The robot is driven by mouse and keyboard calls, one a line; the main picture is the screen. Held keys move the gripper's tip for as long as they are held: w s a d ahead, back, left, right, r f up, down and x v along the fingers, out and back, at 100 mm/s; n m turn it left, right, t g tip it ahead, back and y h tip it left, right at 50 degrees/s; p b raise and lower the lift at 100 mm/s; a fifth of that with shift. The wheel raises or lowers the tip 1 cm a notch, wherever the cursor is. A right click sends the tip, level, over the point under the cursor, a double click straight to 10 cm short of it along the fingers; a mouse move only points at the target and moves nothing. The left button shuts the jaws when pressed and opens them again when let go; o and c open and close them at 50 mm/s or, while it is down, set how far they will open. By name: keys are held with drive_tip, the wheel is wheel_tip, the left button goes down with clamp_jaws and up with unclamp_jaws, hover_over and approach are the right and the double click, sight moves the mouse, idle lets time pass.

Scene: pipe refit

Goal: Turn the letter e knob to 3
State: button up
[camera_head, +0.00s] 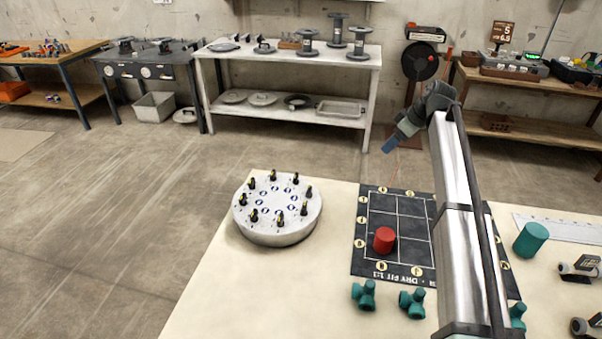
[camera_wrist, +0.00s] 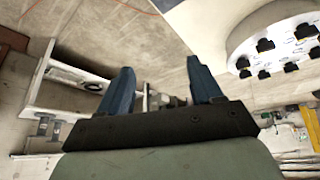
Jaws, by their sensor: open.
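A round grey panel (camera_head: 277,232) lies on the pale table, with a ring of several black knobs with yellow marks near its rim. One of these knobs (camera_head: 273,175) stands at the back of the ring. The letters and numbers beside the knobs are too small to read, so I cannot tell which is e. My gripper (camera_head: 388,147) is in the air beyond the table's back edge, right of the panel, touching nothing. In the wrist view my gripper (camera_wrist: 163,85) has its two blue fingers apart and empty; the panel (camera_wrist: 250,35) shows at upper right.
A black gridded mat (camera_head: 372,262) with a red cylinder (camera_head: 384,240) lies right of the panel. Teal fittings (camera_head: 364,294) stand at the mat's front, and a teal cylinder (camera_head: 530,239) stands right of it. The table left of the mat's front is clear.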

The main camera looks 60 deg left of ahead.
sight(296, 175)
drive_tip(key=s+a+r+n+g+h, duration=0.1)
drive_tip(key=s+a+n, duration=0.1)
drive_tip(key=s+a, duration=0.35)
drive_tip(key=s+a+n, duration=0.2)
drive_tip(key=s, duration=0.7)
drive_tip(key=s+a+r+n+g+h, duration=0.1)
drive_tip(key=s+a, duration=0.2)
drive_tip(key=s, duration=0.4)
drive_tip(key=x, duration=1.4)
drive_tip(key=shift+s+d, duration=0.1)
drive_tip(key=shift+s, duration=0.1)
drive_tip(key=shift+c, duration=0.4)
drive_tip(key=c, duration=1)
